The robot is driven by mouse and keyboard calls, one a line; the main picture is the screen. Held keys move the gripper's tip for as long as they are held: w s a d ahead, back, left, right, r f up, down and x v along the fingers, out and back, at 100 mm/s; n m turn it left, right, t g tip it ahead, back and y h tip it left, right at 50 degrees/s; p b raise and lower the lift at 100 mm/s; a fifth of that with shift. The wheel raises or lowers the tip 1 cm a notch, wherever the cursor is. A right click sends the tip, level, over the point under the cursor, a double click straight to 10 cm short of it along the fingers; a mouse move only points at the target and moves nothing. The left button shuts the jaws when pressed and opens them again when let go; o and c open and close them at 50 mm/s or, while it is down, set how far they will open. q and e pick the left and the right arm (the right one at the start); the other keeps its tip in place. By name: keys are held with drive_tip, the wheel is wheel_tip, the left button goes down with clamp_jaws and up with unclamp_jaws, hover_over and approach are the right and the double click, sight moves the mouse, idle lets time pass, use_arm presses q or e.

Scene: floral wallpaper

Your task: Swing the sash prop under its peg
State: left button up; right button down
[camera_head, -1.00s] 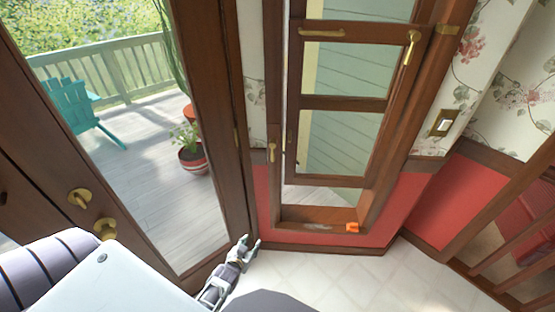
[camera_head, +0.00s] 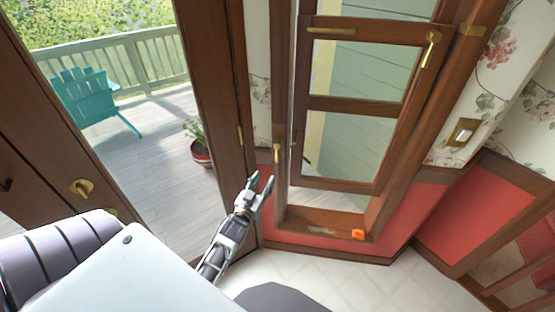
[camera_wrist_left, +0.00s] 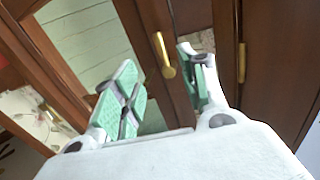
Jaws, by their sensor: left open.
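A wooden window sash (camera_head: 352,105) stands open in its brown frame in the head view. A small brass piece (camera_head: 277,153) hangs upright on the frame's left post; it could be the sash prop, but I cannot tell for sure. It also shows in the left wrist view (camera_wrist_left: 164,56), beyond my fingers and apparently not gripped. No peg can be clearly made out. My left gripper (camera_head: 260,184) is open, just below and left of this brass piece. My right gripper is not in view.
An orange object (camera_head: 358,234) lies on the window sill (camera_head: 325,223). A glazed door with a dark wooden frame (camera_head: 215,95) stands close on the left, with a brass knob (camera_head: 82,187). A light switch (camera_head: 462,132) is on the right wall. The tiled floor (camera_head: 350,278) is clear.

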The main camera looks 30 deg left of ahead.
sight(276, 159)
use_arm(q)
drive_tip(key=shift+s+a+r, duration=0.1)
idle(0.6)
drive_tip(key=shift+w+a+p, duration=0.15)
drive_tip(key=shift+w+a, duration=0.3)
drive_tip(key=shift+w, duration=1.8)
drive_tip(key=shift+w+a+p, duration=0.2)
drive_tip(key=shift+w+a, duration=0.2)
drive_tip(key=shift+w, duration=1.9)
drive_tip(key=shift+w+a+p, duration=0.15)
drive_tip(key=shift+w+a, duration=0.3)
drive_tip(key=shift+w, duration=1.8)
drive_tip(key=shift+c, duration=0.2)
clamp_jaws()
